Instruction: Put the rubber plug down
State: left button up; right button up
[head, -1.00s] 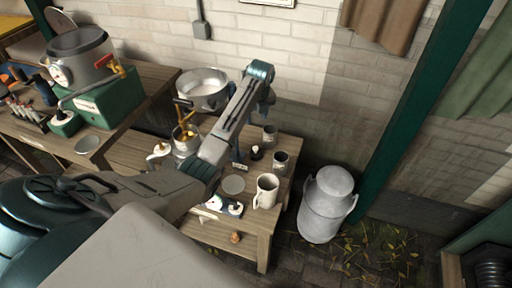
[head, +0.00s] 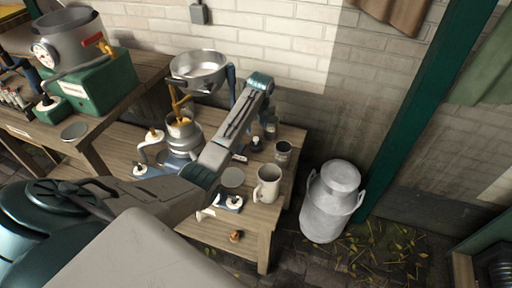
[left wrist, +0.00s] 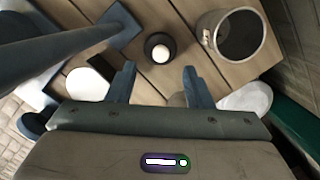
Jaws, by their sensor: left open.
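A small dark round piece with a pale top, which looks like the rubber plug (left wrist: 158,47), stands upright on the wooden table. In the head view the plug (head: 256,145) is right of my left forearm, near the grey cups. My left gripper (left wrist: 158,86) is open, with its two blue fingers apart and nothing between them. In the left wrist view the plug lies just beyond the fingertips, apart from both. In the head view my left arm partly hides the gripper.
A grey cup (left wrist: 240,36) stands close to the right of the plug in the left wrist view. A cream mug (head: 267,184), a separator with a metal bowl (head: 199,68) and small parts crowd the table (head: 262,219). A milk can (head: 331,205) stands on the floor.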

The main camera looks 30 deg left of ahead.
aim_at(256, 138)
pick_arm(q)
jog(key=f, duration=0.3)
jog(key=shift+w+a, duration=0.15)
jog(key=shift+a, duration=0.05)
notch_tip(256, 138, down, 5)
jog(key=shift+w+a, duration=0.15)
jog(key=c, duration=0.7)
